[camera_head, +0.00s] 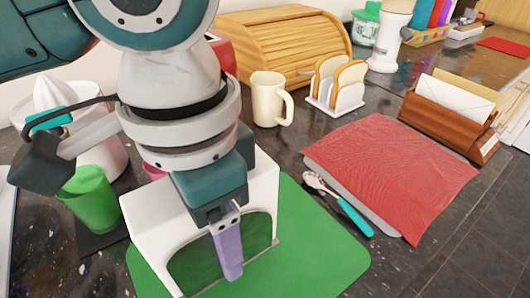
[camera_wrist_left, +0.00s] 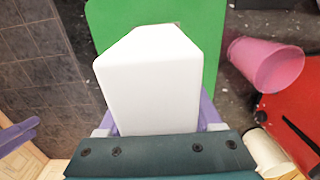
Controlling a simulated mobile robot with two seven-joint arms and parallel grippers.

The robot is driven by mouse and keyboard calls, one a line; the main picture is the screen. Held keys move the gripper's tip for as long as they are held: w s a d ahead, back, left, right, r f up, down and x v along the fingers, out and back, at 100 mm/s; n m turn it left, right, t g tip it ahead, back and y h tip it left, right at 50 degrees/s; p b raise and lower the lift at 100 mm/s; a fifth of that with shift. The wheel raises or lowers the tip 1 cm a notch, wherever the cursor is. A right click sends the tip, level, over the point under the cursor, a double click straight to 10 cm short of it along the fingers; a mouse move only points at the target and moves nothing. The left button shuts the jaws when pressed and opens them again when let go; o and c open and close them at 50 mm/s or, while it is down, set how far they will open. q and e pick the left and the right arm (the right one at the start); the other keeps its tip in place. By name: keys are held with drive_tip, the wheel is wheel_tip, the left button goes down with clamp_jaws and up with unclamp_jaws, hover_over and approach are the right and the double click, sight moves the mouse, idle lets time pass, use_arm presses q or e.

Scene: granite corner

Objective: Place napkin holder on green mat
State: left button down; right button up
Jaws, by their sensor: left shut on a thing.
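The white napkin holder (camera_head: 150,226) has an arched opening with green showing through. It stands upright over the left part of the green mat (camera_head: 330,255); I cannot tell whether its base touches the mat. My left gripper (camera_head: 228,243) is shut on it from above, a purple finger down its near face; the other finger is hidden. In the left wrist view the holder (camera_wrist_left: 150,85) is a white block between the purple fingers, with the mat (camera_wrist_left: 110,20) beyond. A purple piece at that view's left edge looks like my right gripper (camera_wrist_left: 18,135), only partly seen.
A green cup (camera_head: 90,200) and a white juicer (camera_head: 95,140) stand left of the holder. A spoon (camera_head: 345,208) and red cloth (camera_head: 395,170) lie right of the mat. A mug (camera_head: 268,100), toast rack (camera_head: 337,95) and bread box (camera_head: 275,45) stand behind. The mat's right part is clear.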

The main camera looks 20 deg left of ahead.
use_arm(q)
drive_tip(key=shift+f+b, duration=0.35)
drive_tip(key=shift+f, duration=1.6)
drive_tip(key=shift+c, duration=0.3)
unclamp_jaws()
drive_tip(key=shift+f, duration=0.15)
wheel_tip(320, 180, up, 12)
drive_tip(key=shift+r+p, duration=0.15)
drive_tip(key=shift+p, duration=1)
